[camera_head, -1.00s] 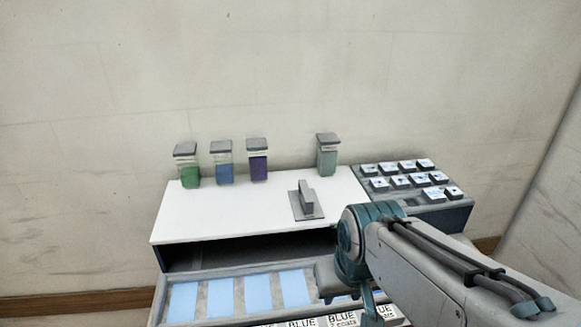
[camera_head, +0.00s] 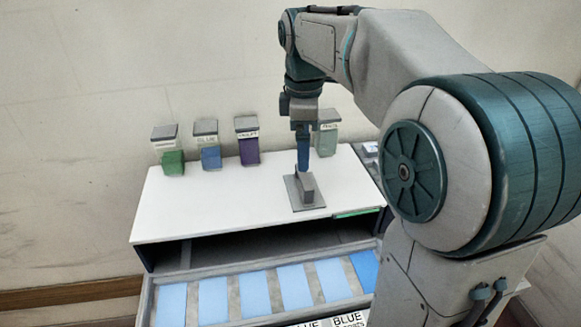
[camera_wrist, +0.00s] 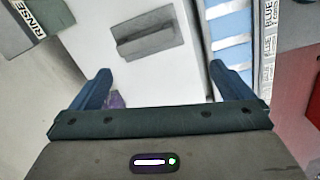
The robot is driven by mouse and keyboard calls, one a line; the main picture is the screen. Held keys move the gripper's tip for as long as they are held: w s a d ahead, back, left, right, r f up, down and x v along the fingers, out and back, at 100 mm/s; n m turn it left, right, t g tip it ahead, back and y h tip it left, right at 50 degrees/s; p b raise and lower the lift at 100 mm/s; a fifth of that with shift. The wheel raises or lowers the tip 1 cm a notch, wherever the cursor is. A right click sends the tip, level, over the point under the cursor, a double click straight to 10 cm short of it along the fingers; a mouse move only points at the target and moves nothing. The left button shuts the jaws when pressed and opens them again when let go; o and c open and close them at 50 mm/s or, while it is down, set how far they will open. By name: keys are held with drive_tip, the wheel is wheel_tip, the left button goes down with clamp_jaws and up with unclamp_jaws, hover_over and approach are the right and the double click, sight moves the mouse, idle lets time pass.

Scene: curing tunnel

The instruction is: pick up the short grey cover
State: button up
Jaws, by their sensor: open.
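The short grey cover (camera_head: 306,190), a flat plate with a raised bar-shaped grip, lies on the right part of the white cabinet top. It also shows in the wrist view (camera_wrist: 150,35), ahead of the fingers, with its bar slightly slanted. My gripper (camera_head: 303,168) points down above the cover, near its grip. In the wrist view my gripper (camera_wrist: 160,72) has its two blue fingers wide apart with nothing held between them. The fingers partly overlap each other in the head view, so the exact gap to the cover is unclear.
Green (camera_head: 172,160), blue (camera_head: 210,155), purple (camera_head: 248,150) and pale green (camera_head: 326,140) jars with grey lids stand along the back of the white top (camera_head: 220,205). Below, an open drawer holds several light-blue strips (camera_head: 252,295). A RINSE label (camera_wrist: 27,38) shows in the wrist view.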

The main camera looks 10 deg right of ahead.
sight(304, 176)
drive_tip(key=w+f+n, duration=0.1)
drive_tip(key=f, duration=0.1)
drive_tip(key=w+f+n, duration=0.1)
drive_tip(key=f, duration=0.1)
drive_tip(key=w+f+n, duration=0.1)
drive_tip(key=f, duration=0.2)
drive_tip(key=shift+d+f+b, duration=0.1)
drive_tip(key=shift+d+b, duration=0.1)
drive_tip(key=shift+b, duration=0.15)
drive_tip(key=shift+d+f, duration=0.2)
drive_tip(key=shift+f, duration=1.15)
drive_tip(key=shift+d+f, duration=0.15)
drive_tip(key=shift+f, duration=1.15)
drive_tip(key=c, duration=0.7)
